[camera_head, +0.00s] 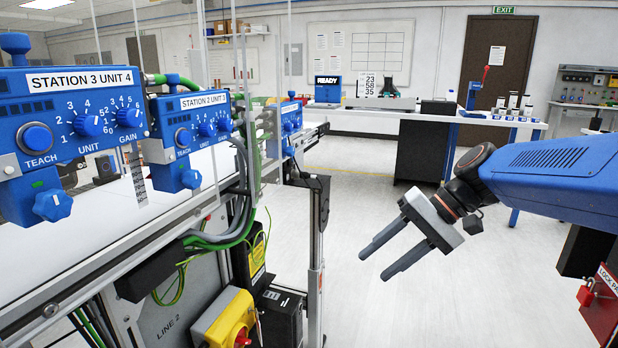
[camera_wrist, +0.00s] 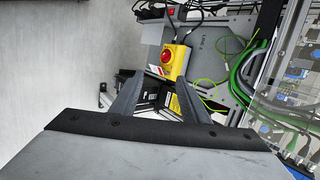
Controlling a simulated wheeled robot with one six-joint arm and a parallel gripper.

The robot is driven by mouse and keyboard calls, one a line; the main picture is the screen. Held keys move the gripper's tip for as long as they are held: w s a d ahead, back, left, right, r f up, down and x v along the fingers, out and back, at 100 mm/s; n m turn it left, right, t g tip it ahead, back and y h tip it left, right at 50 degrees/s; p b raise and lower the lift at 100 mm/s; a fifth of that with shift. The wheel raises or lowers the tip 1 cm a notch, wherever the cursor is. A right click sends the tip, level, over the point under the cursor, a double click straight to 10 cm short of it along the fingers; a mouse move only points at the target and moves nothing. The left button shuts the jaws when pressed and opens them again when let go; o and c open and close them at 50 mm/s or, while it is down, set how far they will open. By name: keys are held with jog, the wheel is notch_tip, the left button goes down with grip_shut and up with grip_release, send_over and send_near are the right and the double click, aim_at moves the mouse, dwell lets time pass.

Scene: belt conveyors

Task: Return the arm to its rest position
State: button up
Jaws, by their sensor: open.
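My gripper (camera_head: 383,256) is open and empty. In the head view it hangs in free air right of the conveyor frame, its two grey fingers apart and pointing down to the left. My blue arm comes in from the right edge. In the wrist view my gripper (camera_wrist: 157,92) shows its two dark fingers spread with nothing held between them. Beyond them is the yellow box with a red knob (camera_wrist: 174,58) on the conveyor frame, apart from the fingers.
The conveyor (camera_head: 60,290) with blue station units (camera_head: 75,122) fills the left. Its cables (camera_head: 230,225) and yellow switch box (camera_head: 228,322) face the aisle. A bench (camera_head: 440,118) stands at the back. A red lockout padlock (camera_head: 586,293) is at lower right. The floor between is clear.

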jog(key=s+d+f+n+t+h, duration=0.1)
jog(key=s+d+f+t+h, duration=0.1)
jog(key=s+d+f+h, duration=0.2)
jog(key=s+d+f+n+t+h, duration=0.1)
jog(key=s+d+f+t+h, duration=0.1)
jog(key=s+d+f+h, duration=0.2)
jog(key=shift+s+d+f+h, duration=0.3)
jog(key=shift+s+d+f, duration=1.15)
jog(key=shift+s+d, duration=1.85)
jog(key=shift+s+a, duration=0.25)
